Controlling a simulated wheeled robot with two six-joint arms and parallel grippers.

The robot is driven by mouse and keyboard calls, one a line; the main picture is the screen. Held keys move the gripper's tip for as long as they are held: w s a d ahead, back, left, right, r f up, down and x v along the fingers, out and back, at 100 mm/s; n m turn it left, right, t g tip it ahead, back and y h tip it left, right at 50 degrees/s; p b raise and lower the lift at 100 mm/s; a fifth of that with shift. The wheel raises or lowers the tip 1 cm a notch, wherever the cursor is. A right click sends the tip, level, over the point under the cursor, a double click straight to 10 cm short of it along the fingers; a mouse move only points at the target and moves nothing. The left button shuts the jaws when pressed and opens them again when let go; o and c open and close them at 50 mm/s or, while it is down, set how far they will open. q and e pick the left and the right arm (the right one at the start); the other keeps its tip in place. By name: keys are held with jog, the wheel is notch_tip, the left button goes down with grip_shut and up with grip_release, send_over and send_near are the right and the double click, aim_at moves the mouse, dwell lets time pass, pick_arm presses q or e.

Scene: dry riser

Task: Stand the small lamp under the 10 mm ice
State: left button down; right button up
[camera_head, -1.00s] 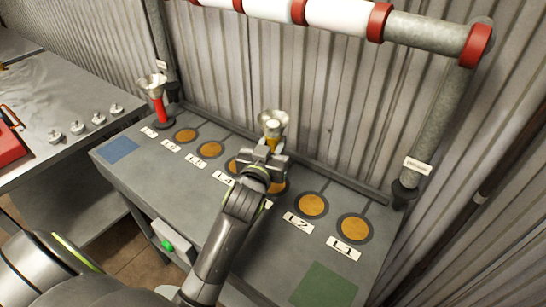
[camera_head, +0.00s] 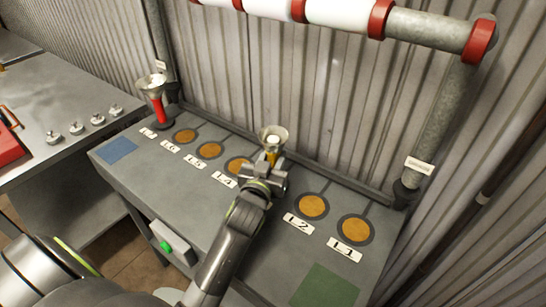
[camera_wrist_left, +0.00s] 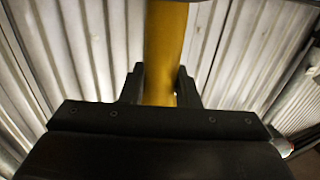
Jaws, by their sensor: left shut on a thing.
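My left gripper (camera_head: 266,172) is shut on a small yellow lamp (camera_head: 271,157) with a flared metal cup on top. The lamp is upright over the back of the bench, around the spot between L4 and L2, which the gripper mostly hides. I cannot tell whether its base touches the bench. In the left wrist view, the yellow body (camera_wrist_left: 165,50) stands between the two fingers. White ice sleeves (camera_head: 335,12) sit between red bands on the pipe above; no thickness marking is readable. My right gripper is not in view.
A red lamp (camera_head: 159,105) with a similar cup stands at the L7 end. Orange round pads (camera_head: 313,206) line the bench, with blue (camera_head: 117,150) and green (camera_head: 324,288) patches. An upright pipe (camera_head: 440,120) stands at the right. A side table (camera_head: 60,100) holds several small metal pieces.

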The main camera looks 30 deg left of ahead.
pick_arm(q)
jog(key=c, duration=1.1)
grip_release()
jog(key=shift+f, duration=0.1)
jog(key=shift+r+p, duration=0.4)
jog(key=shift+r, duration=0.1)
jog(key=shift+s+r, duration=0.2)
jog(key=s+d, duration=0.2)
jog(key=s, duration=0.9)
jog(key=shift+s+b, duration=0.3)
jog(key=shift+b, duration=0.05)
jog(key=shift+d+f, duration=0.1)
jog(key=shift+f, duration=0.05)
